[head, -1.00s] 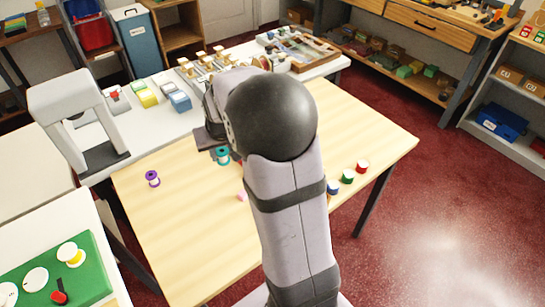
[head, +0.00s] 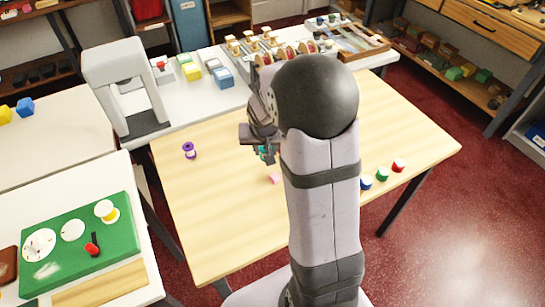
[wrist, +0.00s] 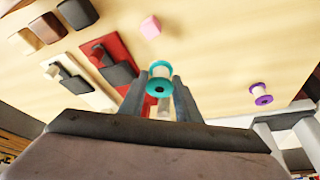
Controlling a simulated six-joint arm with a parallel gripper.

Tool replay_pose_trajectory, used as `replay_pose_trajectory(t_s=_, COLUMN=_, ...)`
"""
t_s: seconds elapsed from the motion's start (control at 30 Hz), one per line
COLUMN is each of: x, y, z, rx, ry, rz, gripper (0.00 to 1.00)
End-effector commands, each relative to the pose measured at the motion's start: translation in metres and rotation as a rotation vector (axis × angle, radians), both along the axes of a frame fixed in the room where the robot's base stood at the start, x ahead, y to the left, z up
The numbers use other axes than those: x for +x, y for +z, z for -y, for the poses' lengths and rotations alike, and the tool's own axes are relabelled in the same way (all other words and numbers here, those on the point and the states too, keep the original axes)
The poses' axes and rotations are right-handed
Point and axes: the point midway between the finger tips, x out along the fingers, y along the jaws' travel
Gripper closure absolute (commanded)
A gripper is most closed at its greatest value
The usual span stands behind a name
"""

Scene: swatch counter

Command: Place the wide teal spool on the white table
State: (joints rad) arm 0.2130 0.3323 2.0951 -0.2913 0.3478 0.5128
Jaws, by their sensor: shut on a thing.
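The wide teal spool (wrist: 159,80) is between the two fingers of my gripper (wrist: 160,92) in the wrist view, and the gripper is shut on it. In the head view the gripper (head: 262,143) is over the wooden table, partly hidden by my arm. Only a sliver of the teal spool (head: 263,153) shows there. Its height above the wood is hard to tell. White-topped tables show at the front left (head: 150,285), at the left (head: 60,150) and at the back (head: 205,108). I cannot tell which one the task names.
On the wooden table (head: 215,235) are a purple spool (head: 189,150), a pink block (head: 275,178) and several coloured spools at the right. A grey arch (head: 118,70) stands by the back table. The left table has bare room.

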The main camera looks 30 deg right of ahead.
Motion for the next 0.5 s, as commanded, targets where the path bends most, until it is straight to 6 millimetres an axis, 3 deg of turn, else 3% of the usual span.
replay_pose_trajectory(t_s=0.1, x=0.0, y=-0.015, z=0.0, rx=0.0, ry=0.0, rz=0.0, gripper=0.95)
replay_pose_trajectory(t_s=0.37, x=0.0, y=-0.021, z=0.0, rx=0.0, ry=0.0, rz=0.0, gripper=0.95)
replay_pose_trajectory(t_s=0.5, x=-0.001, y=-0.037, z=0.0, rx=0.001, ry=0.001, rz=-0.003, gripper=0.95)
